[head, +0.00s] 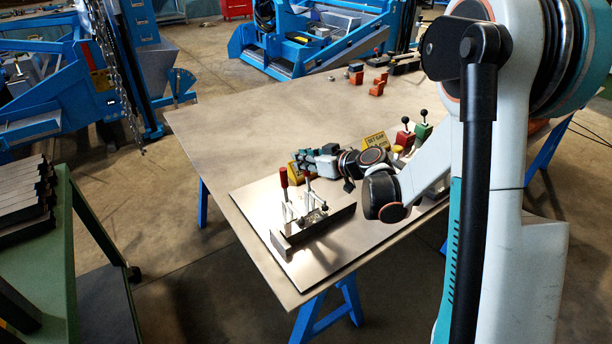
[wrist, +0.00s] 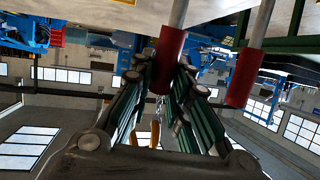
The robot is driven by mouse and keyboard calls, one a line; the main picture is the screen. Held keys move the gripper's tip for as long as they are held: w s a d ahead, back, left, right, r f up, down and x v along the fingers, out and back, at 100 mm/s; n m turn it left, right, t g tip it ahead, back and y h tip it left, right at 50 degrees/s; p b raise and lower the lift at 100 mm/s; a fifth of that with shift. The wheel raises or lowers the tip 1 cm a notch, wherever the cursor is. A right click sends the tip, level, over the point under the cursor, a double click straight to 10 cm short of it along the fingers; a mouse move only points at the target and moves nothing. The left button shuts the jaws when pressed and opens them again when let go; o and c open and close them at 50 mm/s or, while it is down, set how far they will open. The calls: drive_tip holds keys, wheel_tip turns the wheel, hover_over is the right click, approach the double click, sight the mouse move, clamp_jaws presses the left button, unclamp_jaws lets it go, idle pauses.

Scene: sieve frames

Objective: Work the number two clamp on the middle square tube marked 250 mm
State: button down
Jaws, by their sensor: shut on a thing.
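Two toggle clamps with upright red handles stand on a steel plate in the head view. The left handle (head: 284,177) is clear of my gripper. The other handle (head: 307,172) is at the fingertips of my gripper (head: 303,162). A dark square tube (head: 315,231) lies along the front of the clamps; I cannot read a length or number on it. In the wrist view my gripper (wrist: 160,85) is shut on one red handle (wrist: 167,60), which sits between the dark ribbed fingers. The second red handle (wrist: 245,78) is apart, to the right.
The steel plate (head: 312,273) lies near the table's (head: 240,125) front edge. Yellow signs, one of them a sign (head: 375,140), and red and green lever boxes (head: 405,137) stand behind my arm. A green cart (head: 45,250) is at left. The table's back left is clear.

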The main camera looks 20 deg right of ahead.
drive_tip(key=shift+s+d+r+t+y+b, duration=0.15)
drive_tip(key=shift+s+t+y+b, duration=0.1)
drive_tip(key=shift+s+t, duration=0.15)
drive_tip(key=shift+s+d+f+t+y+b, duration=0.15)
drive_tip(key=shift+s+t+b, duration=0.1)
drive_tip(key=shift+s+t, duration=0.15)
drive_tip(key=c, duration=1.5)
unclamp_jaws()
drive_tip(key=shift+r, duration=0.1)
drive_tip(key=shift+s, duration=0.1)
drive_tip(key=v, duration=1.2)
